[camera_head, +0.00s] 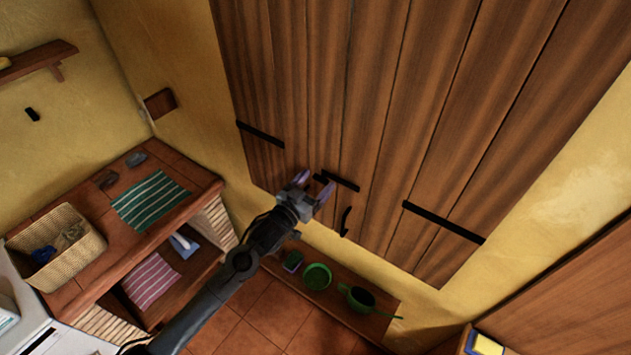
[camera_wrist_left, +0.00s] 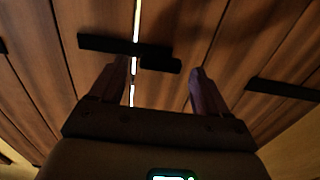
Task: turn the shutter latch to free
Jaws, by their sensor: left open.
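The wooden shutter (camera_head: 400,120) is made of brown vertical planks. The shutter latch, a black bar (camera_head: 342,182), lies crosswise near the lower part of the planks. In the left wrist view the latch (camera_wrist_left: 105,45) spans a bright gap between planks, slightly tilted. My left gripper (camera_head: 314,182) is open and empty, its purple fingertips in front of the latch's left part, which they partly hide. In the left wrist view the left fingertip overlaps the bar's lower edge; I cannot tell whether it touches. My right gripper is not in view.
Black hinge straps (camera_head: 443,222) and a black pull handle (camera_head: 345,222) are on the shutter. Below is a low ledge with a green bowl (camera_head: 317,276) and a green pan (camera_head: 361,297). A tiled counter with a wicker basket (camera_head: 62,262) stands at left. Yellow walls flank the shutter.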

